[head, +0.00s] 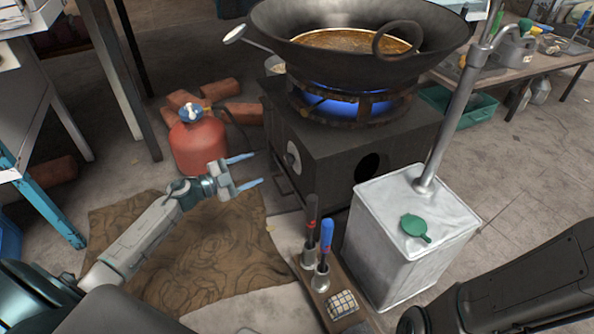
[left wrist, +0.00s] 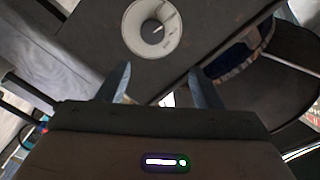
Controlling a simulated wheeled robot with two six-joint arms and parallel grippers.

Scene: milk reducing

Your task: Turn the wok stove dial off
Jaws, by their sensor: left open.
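The wok stove (head: 330,145) is a dark box with a ring burner on top, and a blue flame (head: 355,102) burns under the wok (head: 360,45). Its round pale dial (head: 293,158) is on the stove's left face. In the left wrist view the dial (left wrist: 152,27) shows at the top, with a dark knob and a pale pointer mark on it. My left gripper (head: 250,170) is open and empty, left of the dial and apart from it. Its two fingers (left wrist: 162,85) point toward the stove face in the left wrist view. My right gripper is out of the head view; part of my right arm shows at bottom right.
A red gas cylinder (head: 198,145) stands just behind my left gripper, with bricks (head: 220,90) around it. A metal can (head: 405,240) with a pipe stands in front of the stove. A tray (head: 340,290) holds two handled tools. A brown cloth (head: 200,250) covers the floor.

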